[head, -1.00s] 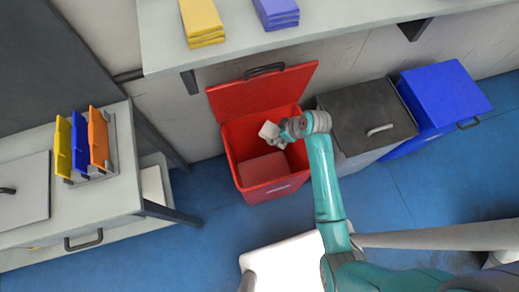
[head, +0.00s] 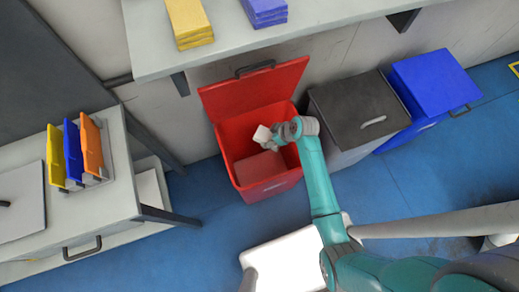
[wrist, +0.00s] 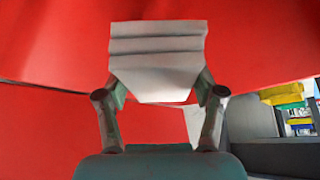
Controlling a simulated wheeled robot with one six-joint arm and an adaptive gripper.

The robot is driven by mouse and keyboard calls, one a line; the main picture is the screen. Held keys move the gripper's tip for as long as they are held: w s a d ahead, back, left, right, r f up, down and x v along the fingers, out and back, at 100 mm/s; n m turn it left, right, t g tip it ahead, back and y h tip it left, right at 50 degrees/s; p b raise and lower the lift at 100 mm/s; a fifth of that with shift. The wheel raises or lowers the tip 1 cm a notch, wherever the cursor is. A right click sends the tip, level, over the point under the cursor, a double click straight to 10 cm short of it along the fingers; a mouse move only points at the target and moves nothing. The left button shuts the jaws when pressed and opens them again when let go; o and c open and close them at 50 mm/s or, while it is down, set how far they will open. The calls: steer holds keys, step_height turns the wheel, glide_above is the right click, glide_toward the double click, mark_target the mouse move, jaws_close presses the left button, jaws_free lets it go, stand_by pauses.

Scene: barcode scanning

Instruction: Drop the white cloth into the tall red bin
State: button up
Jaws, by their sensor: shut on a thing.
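The tall red bin (head: 228,145) stands open against the wall, its red lid (head: 252,92) tipped back. My gripper (head: 273,141) is over the bin's opening. It is shut on the white cloth (head: 262,134), a small folded piece. In the wrist view the white cloth (wrist: 158,62) sits between the two fingers of my gripper (wrist: 160,95), with red bin surfaces (wrist: 50,120) around it. How deep the cloth hangs relative to the rim is hard to tell.
A grey-black bin (head: 360,110) and a blue bin (head: 435,85) stand to the right. A shelf (head: 340,20) with yellow and blue cloth stacks is above. A cabinet (head: 125,190) with coloured boards stands left.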

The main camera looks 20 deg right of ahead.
steer(key=o, duration=1.2)
steer(key=shift+r, duration=0.1)
steer(key=v, duration=1.1)
steer(key=shift+s+d+r, duration=0.15)
steer(key=shift+r, duration=0.2)
